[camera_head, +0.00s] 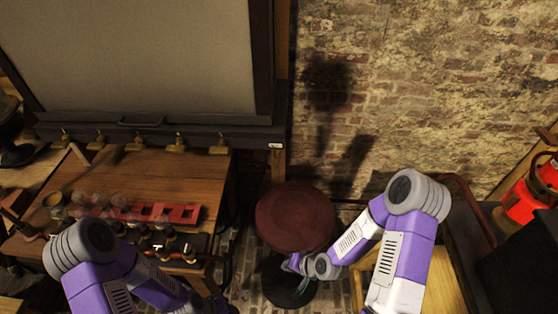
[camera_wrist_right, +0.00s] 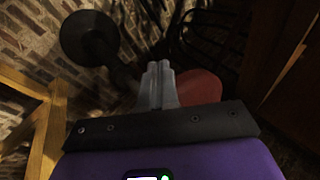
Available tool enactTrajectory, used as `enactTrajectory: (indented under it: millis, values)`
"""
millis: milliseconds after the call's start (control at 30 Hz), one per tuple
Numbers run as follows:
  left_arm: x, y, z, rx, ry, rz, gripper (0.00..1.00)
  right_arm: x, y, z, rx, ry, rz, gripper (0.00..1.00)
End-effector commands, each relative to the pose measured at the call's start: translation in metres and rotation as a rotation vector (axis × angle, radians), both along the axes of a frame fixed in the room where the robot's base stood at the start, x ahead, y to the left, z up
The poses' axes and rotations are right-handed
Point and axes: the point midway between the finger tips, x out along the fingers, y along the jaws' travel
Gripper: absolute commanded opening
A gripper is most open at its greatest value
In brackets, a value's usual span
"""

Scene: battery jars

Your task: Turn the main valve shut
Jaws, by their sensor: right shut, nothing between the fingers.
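I cannot pick out a main valve for certain in either view. Several small brass fittings (camera_head: 178,144) line the ledge under the large grey panel in the head view; I cannot tell whether one is a valve. My right gripper (camera_wrist_right: 160,84) shows in the wrist view with its two fingers together and nothing between them. Beyond the fingers is the dark red stool seat (camera_wrist_right: 200,88), apart or touching I cannot tell. In the head view my right arm reaches down beside the stool. My left arm is low at the left; its gripper is out of view.
The round stool (camera_head: 295,217) stands on the brick floor before a brick wall (camera_head: 430,90). A wooden table (camera_head: 185,170) at the left holds a red rack (camera_head: 180,213), glass jars and dark parts. A red container (camera_head: 522,203) is at the far right.

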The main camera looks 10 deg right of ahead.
Motion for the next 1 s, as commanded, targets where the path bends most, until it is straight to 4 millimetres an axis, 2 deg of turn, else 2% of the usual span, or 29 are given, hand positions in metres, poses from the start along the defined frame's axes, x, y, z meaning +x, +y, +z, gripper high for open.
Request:
enactTrajectory:
  millis: [33, 100, 167, 200, 300, 400, 500, 667, 767, 1000]
  values:
    - [0.0, 0.0, 0.01, 0.0, 0.0, -0.001, 0.43, 0.029, -0.022, 0.035, 0.067, -0.1, -0.118, 0.0]
    - [0.0, 0.0, 0.009, 0.0, 0.001, 0.0, 0.43, 0.06, -0.045, 0.073, 0.178, -0.232, -0.242, 0.0]
    - [-0.001, 0.0, 0.01, 0.0, 0.001, 0.001, 0.43, 0.078, -0.065, 0.109, 0.278, -0.336, -0.32, 0.0]
    - [-0.001, 0.0, 0.011, 0.0, 0.002, 0.0, 0.43, 0.086, -0.078, 0.134, 0.344, -0.397, -0.357, 0.0]
    - [0.0, 0.0, 0.014, 0.0, 0.001, 0.001, 0.43, 0.092, -0.102, 0.187, 0.494, -0.512, -0.403, 0.0]
    - [-0.001, 0.0, 0.016, 0.001, 0.001, 0.001, 0.43, 0.089, -0.117, 0.226, 0.608, -0.579, -0.403, 0.0]
    - [0.0, 0.0, 0.018, 0.001, 0.001, 0.001, 0.43, 0.083, -0.122, 0.249, 0.683, -0.605, -0.386, 0.0]
    - [0.0, 0.0, 0.016, 0.001, 0.001, 0.001, 0.43, 0.083, -0.122, 0.262, 0.732, -0.613, -0.369, 0.0]
    - [0.0, 0.0, 0.013, 0.001, 0.001, 0.001, 0.43, 0.092, -0.116, 0.262, 0.735, -0.612, -0.365, 0.0]
    - [0.0, 0.0, 0.001, 0.001, 0.001, 0.001, 0.43, 0.136, -0.091, 0.26, 0.736, -0.613, -0.365, 0.0]
